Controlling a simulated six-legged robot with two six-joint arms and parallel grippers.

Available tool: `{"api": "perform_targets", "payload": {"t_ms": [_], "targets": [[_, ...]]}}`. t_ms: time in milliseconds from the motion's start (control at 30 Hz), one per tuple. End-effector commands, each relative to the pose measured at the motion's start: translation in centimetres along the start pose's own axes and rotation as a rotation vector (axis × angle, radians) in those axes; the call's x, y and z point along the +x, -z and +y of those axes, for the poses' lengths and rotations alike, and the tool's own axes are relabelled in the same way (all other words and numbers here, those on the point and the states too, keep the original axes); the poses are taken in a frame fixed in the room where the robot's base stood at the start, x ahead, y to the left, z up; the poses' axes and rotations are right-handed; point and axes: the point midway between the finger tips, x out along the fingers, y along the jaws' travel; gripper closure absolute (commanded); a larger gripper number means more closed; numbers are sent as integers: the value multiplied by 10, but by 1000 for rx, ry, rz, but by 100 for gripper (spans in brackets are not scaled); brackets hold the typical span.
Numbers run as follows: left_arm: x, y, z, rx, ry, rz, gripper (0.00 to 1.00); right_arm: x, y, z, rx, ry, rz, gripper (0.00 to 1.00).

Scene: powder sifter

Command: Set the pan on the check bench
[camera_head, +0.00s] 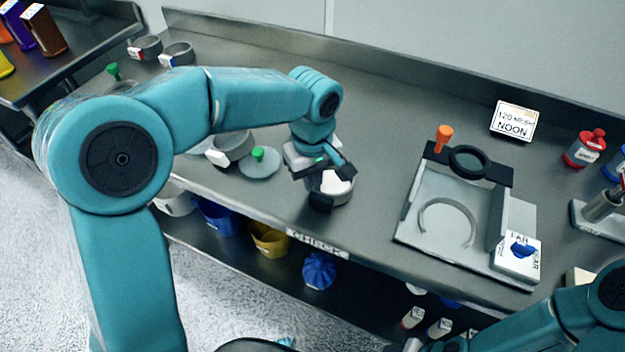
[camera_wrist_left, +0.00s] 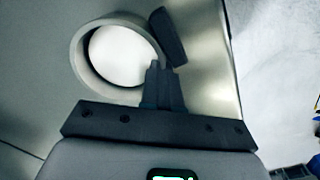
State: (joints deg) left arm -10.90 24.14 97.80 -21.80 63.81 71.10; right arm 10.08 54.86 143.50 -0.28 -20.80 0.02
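A round, pale pan (camera_head: 338,188) rests on the grey steel bench (camera_head: 385,140), close to the front edge above the CHECK label (camera_head: 318,245). In the left wrist view the pan (camera_wrist_left: 77,57) is a grey ring with a bright white inside. My left gripper (camera_head: 333,186) is over the pan, its dark fingers apart, one toward the front and one toward the back.
A fixture (camera_head: 408,225) with a ring and an orange knob (camera_head: 444,138) stands to the right. A lid with a green knob (camera_head: 259,162) and another round pan (camera_head: 232,148) lie left. A NOON card (camera_head: 514,121) stands at the back. Blue and yellow bins sit below.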

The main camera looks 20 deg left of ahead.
Motion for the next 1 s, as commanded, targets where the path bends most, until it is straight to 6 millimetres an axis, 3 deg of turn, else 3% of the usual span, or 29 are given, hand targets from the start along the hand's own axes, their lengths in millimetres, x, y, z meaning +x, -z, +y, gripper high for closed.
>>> {"api": "perform_targets", "payload": {"t_ms": [300, 400, 667, 833, 1000], "targets": [[4, 0, 0, 0, -1, 0, 100, 3, 0, 1, 0, 0, 0, 48], [2, 0, 0, 0, 0, 0, 73, 2, 0, 1, 0, 0, 0, 48], [2, 0, 0, 0, 0, 0, 73, 2, 0, 1, 0, 0, 0, 48], [-14, 0, 1, 0, -3, 2, 73, -2, 0, -1, 0, 0, 0, 48], [-53, 0, 1, 0, -5, 3, 73, -7, 0, -3, 0, 0, 0, 48]]}}
